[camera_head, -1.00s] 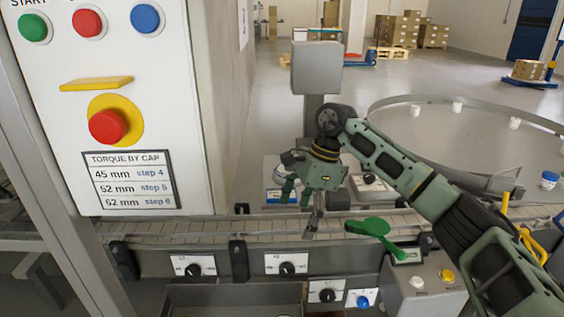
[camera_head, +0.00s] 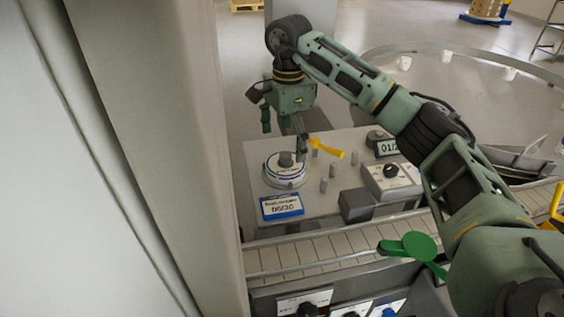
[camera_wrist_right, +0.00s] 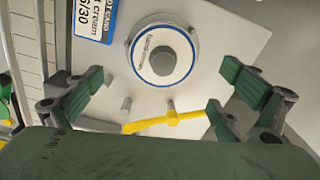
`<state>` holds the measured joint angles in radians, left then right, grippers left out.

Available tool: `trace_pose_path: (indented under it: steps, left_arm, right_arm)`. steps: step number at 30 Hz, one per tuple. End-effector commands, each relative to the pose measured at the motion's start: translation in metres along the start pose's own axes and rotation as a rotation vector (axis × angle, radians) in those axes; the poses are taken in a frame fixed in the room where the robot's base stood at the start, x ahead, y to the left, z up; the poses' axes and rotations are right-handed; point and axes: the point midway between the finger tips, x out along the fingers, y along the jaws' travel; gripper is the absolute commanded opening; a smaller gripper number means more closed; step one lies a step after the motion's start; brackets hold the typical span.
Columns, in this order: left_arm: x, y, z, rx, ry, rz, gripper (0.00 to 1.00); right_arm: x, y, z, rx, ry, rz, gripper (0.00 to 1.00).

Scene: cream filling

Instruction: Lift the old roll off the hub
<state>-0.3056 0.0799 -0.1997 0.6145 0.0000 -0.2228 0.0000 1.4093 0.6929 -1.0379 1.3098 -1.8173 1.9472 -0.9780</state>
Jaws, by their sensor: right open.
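The old roll (camera_head: 283,177) is a flat white roll with a blue ring, seated around a grey hub (camera_head: 286,158) at the left of a light plate. My right gripper (camera_head: 284,138) hangs just above and behind the roll, fingers pointing down. The fingers do not appear to touch the roll. My left gripper is not in view.
A yellow lever (camera_head: 327,150) and grey pegs (camera_head: 324,184) stand right of the roll. A blue-white label card (camera_head: 282,207) lies in front. A control box with a knob (camera_head: 391,179) is farther right. The conveyor (camera_head: 330,246) runs in front; a tall panel (camera_head: 160,120) bounds the left.

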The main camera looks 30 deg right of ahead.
Motion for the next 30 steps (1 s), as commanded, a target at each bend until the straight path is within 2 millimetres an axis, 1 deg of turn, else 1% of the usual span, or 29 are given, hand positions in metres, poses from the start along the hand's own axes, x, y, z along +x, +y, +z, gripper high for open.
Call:
trace_pose_path:
  steps: [6,9,11,15,20,30]
  left_arm:
    - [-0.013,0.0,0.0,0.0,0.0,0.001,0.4]
    - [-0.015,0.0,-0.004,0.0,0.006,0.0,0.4]
    - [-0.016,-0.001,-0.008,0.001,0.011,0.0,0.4]
    - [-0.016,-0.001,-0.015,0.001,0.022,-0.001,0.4]
    - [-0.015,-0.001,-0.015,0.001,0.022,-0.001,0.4]
    - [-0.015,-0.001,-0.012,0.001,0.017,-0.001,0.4]
  right_arm:
    - [0.029,0.001,0.005,0.0,0.0,0.005,0.96]
    - [0.044,0.001,0.005,0.0,-0.001,0.003,0.96]
    - [0.049,0.001,0.005,0.0,-0.001,0.002,0.96]
    - [0.054,0.0,0.005,0.0,0.0,-0.001,0.96]
    - [0.054,0.0,0.005,0.0,-0.001,0.0,0.95]
    - [0.054,0.0,0.005,0.0,-0.001,0.0,0.65]
